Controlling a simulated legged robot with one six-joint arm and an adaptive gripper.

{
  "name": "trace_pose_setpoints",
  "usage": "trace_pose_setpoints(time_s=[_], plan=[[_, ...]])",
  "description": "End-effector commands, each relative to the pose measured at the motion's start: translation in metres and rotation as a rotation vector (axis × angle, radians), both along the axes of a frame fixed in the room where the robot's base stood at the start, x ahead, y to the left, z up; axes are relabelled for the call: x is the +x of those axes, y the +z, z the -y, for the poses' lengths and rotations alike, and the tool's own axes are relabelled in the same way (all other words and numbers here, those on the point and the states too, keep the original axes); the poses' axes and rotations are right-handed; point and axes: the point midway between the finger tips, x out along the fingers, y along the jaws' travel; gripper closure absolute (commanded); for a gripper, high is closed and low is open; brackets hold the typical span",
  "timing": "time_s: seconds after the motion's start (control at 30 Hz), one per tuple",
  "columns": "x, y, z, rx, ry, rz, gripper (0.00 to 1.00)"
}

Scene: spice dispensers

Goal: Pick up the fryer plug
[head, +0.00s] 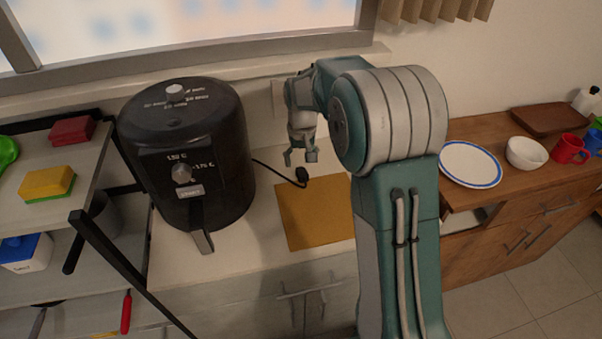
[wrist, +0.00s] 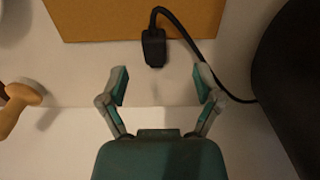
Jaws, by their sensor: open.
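The black fryer plug (head: 302,175) lies on the pale counter by the upper left corner of a tan board, at the end of a black cord. The cord leads left to the black air fryer (head: 222,165). In the wrist view the plug (wrist: 153,48) lies ahead of the fingertips, at the edge of the board (wrist: 90,18). My gripper (head: 302,158) is above the counter, just behind the plug. In the wrist view my gripper (wrist: 161,85) is open and empty, its two fingers spread on either side of the plug's line.
The tan board (head: 315,212) lies flat on the counter right of the fryer. A shelf with a yellow sponge (head: 47,184) stands at the left. A plate (head: 469,164), a white bowl (head: 526,153) and a red mug (head: 570,149) stand on the wooden counter at the right.

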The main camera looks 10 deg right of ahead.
Motion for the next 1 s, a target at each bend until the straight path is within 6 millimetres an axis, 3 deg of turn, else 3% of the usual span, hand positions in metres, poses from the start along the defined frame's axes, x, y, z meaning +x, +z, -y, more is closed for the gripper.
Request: trace_pose_setpoints(time_s=[0.5,0.8,0.87,0.9,1.0], plan=[[0.004,-0.062,0.005,0.000,-0.001,-0.002,0.17],[0.004,-0.068,0.005,0.000,0.000,0.001,0.17],[0.004,-0.068,0.005,0.000,0.000,0.001,0.39],[0.004,-0.068,0.005,0.000,0.000,0.001,0.57],[0.004,-0.068,0.005,0.000,0.000,0.001,0.98]])
